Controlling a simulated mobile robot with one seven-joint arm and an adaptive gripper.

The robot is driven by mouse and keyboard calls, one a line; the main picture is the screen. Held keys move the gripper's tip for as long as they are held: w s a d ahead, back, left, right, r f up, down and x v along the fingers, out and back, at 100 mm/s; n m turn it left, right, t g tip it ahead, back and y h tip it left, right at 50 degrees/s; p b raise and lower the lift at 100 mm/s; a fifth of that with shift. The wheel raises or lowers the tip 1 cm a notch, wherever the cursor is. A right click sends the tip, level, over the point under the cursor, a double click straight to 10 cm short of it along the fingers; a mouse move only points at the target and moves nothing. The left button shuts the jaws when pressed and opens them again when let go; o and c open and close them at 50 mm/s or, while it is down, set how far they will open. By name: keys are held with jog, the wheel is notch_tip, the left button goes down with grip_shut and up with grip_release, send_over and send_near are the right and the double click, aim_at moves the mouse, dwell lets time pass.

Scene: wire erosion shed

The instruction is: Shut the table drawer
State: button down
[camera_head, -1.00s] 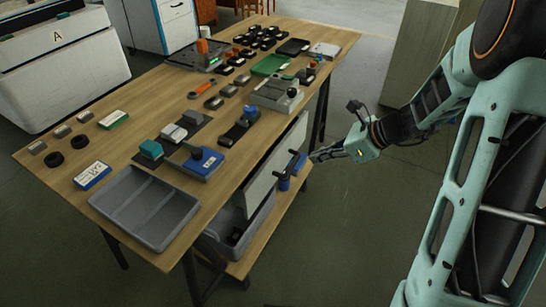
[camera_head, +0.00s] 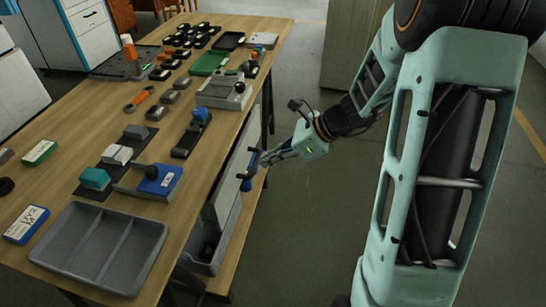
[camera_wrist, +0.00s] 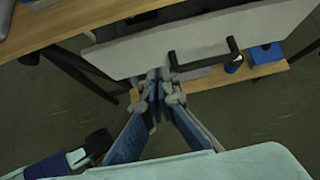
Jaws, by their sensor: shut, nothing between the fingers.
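The table drawer shows as a pale front panel (camera_head: 228,178) beside the table's right edge. It stands out from under the tabletop, and its inside is hidden in the wrist view. The pale panel (camera_wrist: 130,52) spans the upper part of the wrist view, with a dark bar handle (camera_wrist: 204,68) on it. My gripper (camera_head: 262,161) is at the drawer front in the head view. In the wrist view its shut, empty fingertips (camera_wrist: 160,82) lie close to the panel, left of the handle. I cannot tell whether they touch it.
The wooden table (camera_head: 60,165) carries a grey divided tray (camera_head: 98,248), a blue block device (camera_head: 158,181) and several small parts. A lower shelf (camera_head: 238,240) holds a grey bin (camera_head: 212,262). Free floor lies right of the table.

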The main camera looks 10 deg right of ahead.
aim_at(232, 169)
jog(key=a+f, duration=0.1)
jog(key=a, duration=0.1)
jog(key=w+a+f+b, duration=0.1)
jog(key=a, duration=0.1)
jog(key=w+a+f+b, duration=0.1)
jog(key=a, duration=0.1)
jog(key=shift+w+f, duration=0.1)
jog(key=shift+f, duration=0.2)
jog(key=shift+w+a, duration=0.2)
jog(key=shift+a, duration=0.35)
jog(key=shift+r, duration=0.1)
